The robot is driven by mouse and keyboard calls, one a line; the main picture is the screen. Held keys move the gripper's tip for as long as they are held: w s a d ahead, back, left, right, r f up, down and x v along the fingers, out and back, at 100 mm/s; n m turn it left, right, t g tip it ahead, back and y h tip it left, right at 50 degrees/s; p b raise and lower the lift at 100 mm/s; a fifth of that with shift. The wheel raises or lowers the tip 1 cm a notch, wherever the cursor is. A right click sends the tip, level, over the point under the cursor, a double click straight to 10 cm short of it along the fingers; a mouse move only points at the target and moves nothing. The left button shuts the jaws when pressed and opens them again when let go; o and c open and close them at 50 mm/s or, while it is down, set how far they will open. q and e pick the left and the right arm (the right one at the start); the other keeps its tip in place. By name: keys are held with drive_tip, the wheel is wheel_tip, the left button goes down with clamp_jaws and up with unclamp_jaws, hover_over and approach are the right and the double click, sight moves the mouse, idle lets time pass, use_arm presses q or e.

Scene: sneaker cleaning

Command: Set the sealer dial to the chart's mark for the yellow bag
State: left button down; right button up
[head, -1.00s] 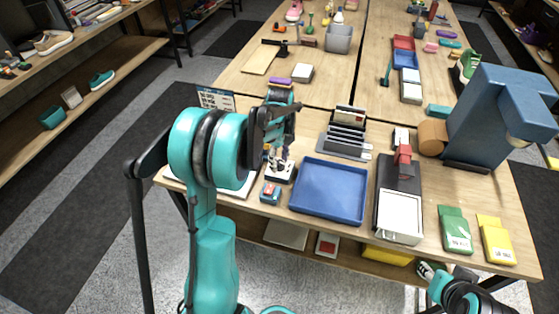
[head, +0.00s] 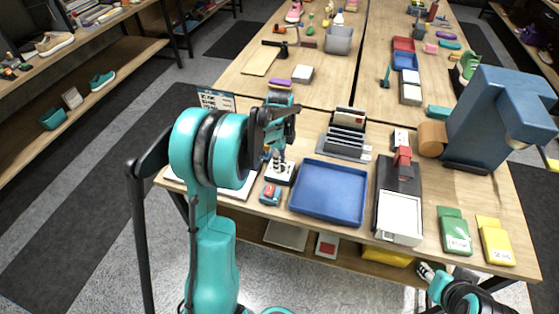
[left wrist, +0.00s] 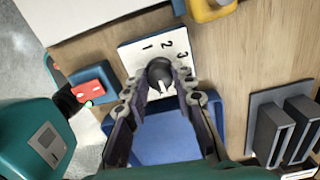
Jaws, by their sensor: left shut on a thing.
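The dark round dial (left wrist: 160,73) sits on a white plate (left wrist: 130,56) marked 1, 2 and 3. My left gripper (left wrist: 158,93) is shut on the dial, a finger on each side. A white line shows on the dial's side toward my wrist. In the head view, my left gripper (head: 277,163) points down onto the white plate (head: 281,174). The yellow bag (head: 496,243) lies at the table's front right. A small standing chart (head: 216,99) is at the left edge; its text is too small to read.
A small blue block with a red top (head: 271,193) stands close to the dial plate. A blue tray (head: 328,191), a black device with a white pad (head: 399,216) and a green bag (head: 455,235) lie to the right. A slotted grey rack (head: 346,138) stands behind the tray.

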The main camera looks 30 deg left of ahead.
use_arm(q)
drive_tip(key=n, duration=0.3)
drive_tip(key=shift+n, duration=0.3)
drive_tip(key=n+p, duration=0.1)
drive_tip(key=n, duration=0.2)
drive_tip(key=shift+n, duration=0.3)
drive_tip(key=n, duration=0.3)
drive_tip(key=shift+s+n, duration=0.1)
drive_tip(key=shift+n, duration=0.3)
drive_tip(key=n, duration=0.3)
drive_tip(key=shift+d+n, duration=0.1)
drive_tip(key=shift+n, duration=0.2)
drive_tip(key=n, duration=0.3)
drive_tip(key=shift+n+p, duration=0.3)
drive_tip(key=n, duration=0.3)
drive_tip(key=shift+n, duration=0.3)
drive_tip(key=n, duration=0.3)
drive_tip(key=shift+n, duration=0.3)
drive_tip(key=shift+d+n, duration=0.1)
drive_tip(key=shift+n, duration=1.6)
